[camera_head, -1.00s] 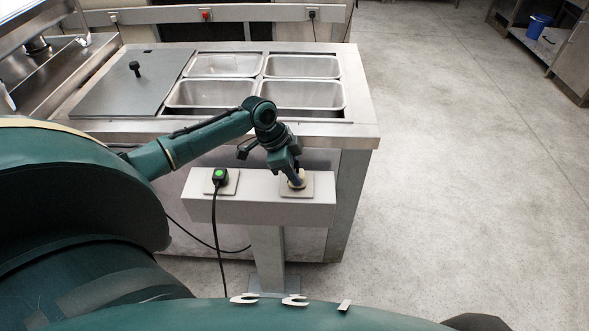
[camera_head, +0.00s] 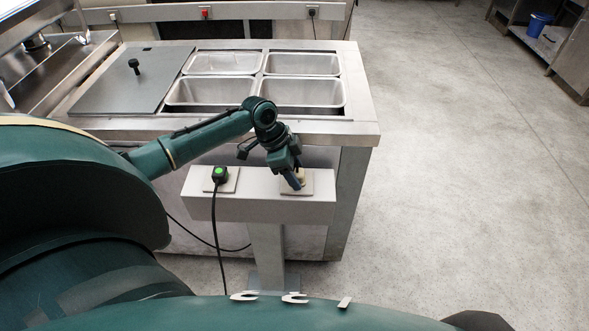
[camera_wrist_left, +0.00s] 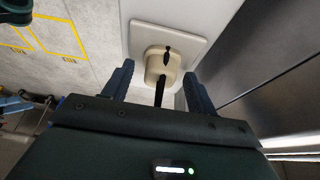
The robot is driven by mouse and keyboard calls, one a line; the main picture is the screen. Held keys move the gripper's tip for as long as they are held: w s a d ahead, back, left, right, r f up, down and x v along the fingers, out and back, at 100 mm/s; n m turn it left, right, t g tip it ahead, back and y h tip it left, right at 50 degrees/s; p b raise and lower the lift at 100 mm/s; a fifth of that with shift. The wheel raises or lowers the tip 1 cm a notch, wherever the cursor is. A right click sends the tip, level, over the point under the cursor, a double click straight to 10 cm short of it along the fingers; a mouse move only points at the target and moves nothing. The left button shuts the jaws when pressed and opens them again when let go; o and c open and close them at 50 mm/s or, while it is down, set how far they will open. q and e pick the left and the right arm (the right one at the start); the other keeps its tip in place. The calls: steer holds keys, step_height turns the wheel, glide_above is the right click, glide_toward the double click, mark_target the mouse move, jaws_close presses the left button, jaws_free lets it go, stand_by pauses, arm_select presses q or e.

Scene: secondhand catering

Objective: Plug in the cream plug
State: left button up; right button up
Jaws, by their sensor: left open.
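The cream plug (camera_wrist_left: 160,65) sits against a pale square socket plate (camera_wrist_left: 188,38) in the left wrist view, with a black cord running from it toward my gripper. In the head view only a bit of the cream plug (camera_head: 301,174) shows behind my fingers, at the right socket plate (camera_head: 310,188) on the grey socket post. My left gripper (camera_head: 296,184) is open there. In the wrist view its two blue fingers (camera_wrist_left: 158,80) stand apart, one on each side of the plug, with visible gaps. My right gripper is out of view.
A black plug with a green top (camera_head: 220,174) sits in the left socket plate, its cord hanging down. The steel counter (camera_head: 358,120) with several inset pans stands right behind the grey post (camera_head: 266,250). Open floor lies to the right.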

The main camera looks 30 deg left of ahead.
arm_select(q)
steer(key=v, duration=1.3)
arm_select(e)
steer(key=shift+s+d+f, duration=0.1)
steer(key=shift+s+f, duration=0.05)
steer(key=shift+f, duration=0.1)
arm_select(q)
steer(key=shift+r, duration=0.15)
steer(key=s+d+f+n, duration=0.2)
steer(key=s+d+f, duration=0.95)
steer(key=d, duration=0.35)
steer(key=s+r+n+t+y, duration=0.1)
steer(key=s+n+y, duration=0.3)
steer(key=s+n, duration=0.55)
steer(key=w+d+f+m+t+h+p, duration=0.2)
steer(key=w+d+t+h+p, duration=0.1)
steer(key=d+t, duration=0.3)
steer(key=shift+w+f+m+t+p, duration=0.35)
steer(key=shift+w+t+p, duration=0.3)
steer(key=shift+w, duration=0.15)
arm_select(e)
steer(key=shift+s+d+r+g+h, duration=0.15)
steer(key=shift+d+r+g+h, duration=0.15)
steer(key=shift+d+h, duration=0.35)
